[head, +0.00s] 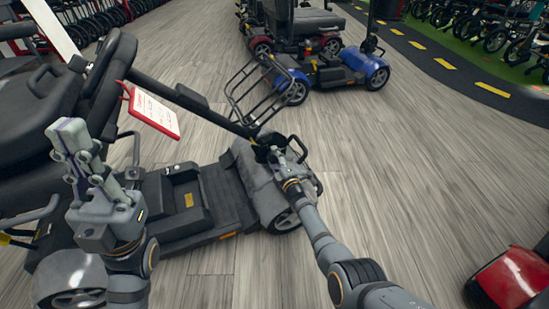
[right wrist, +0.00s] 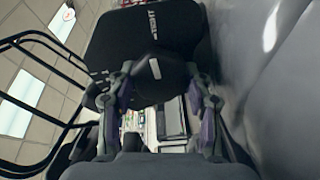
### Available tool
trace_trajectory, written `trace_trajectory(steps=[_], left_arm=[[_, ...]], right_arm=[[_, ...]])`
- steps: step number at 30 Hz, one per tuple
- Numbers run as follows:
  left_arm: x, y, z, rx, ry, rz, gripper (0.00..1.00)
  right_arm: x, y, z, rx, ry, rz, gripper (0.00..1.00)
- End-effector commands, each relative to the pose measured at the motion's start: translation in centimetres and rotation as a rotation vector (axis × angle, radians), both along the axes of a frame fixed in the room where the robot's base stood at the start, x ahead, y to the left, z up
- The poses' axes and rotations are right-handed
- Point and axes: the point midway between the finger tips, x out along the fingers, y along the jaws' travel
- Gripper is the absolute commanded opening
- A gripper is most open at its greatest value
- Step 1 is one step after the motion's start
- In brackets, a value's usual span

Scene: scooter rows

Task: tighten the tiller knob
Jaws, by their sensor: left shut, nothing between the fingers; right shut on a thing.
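The grey scooter (head: 190,205) stands at the left with its black tiller (head: 212,112) sloping down to the front. My right gripper (head: 272,150) is at the tiller's lower end, below the wire basket. In the right wrist view its two fingers (right wrist: 166,98) are shut on a dark rounded part, the tiller knob (right wrist: 158,88). The knob is mostly hidden by the gripper in the head view. My left gripper (head: 69,132) is shut and empty, pointing up beside the scooter's seat.
A wire basket (head: 258,95) is just above my right gripper. A red-edged card (head: 154,112) hangs at the tiller. A blue scooter (head: 335,72) stands behind, and a red one (head: 510,280) is at the lower right. The wooden floor (head: 420,160) between them is clear.

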Motion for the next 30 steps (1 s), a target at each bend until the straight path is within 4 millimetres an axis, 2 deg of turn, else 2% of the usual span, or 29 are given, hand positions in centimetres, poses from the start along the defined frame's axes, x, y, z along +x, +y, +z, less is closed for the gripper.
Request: trace_trajectory(steps=[9, 23, 24, 29, 30], left_arm=[[-0.03, 0.03, 0.23, -0.002, -0.001, -0.001, 0.0], [-0.04, 0.04, 0.24, -0.002, -0.002, -0.001, 0.0], [-0.04, 0.04, 0.24, -0.002, -0.002, -0.001, 0.0], [-0.04, 0.03, 0.24, -0.002, -0.002, -0.001, 0.0], [-0.04, 0.03, 0.24, -0.001, -0.002, -0.001, 0.0]], right_arm=[[-0.04, -0.05, -0.11, 0.087, 0.036, -0.001, 0.19], [-0.06, -0.05, -0.14, 0.1, 0.043, 0.0, 0.19], [-0.06, -0.05, -0.15, 0.1, 0.043, 0.0, 0.52], [-0.04, -0.04, -0.1, 0.099, 0.041, -0.001, 0.73], [-0.03, -0.04, -0.08, 0.099, 0.041, -0.001, 0.74]])
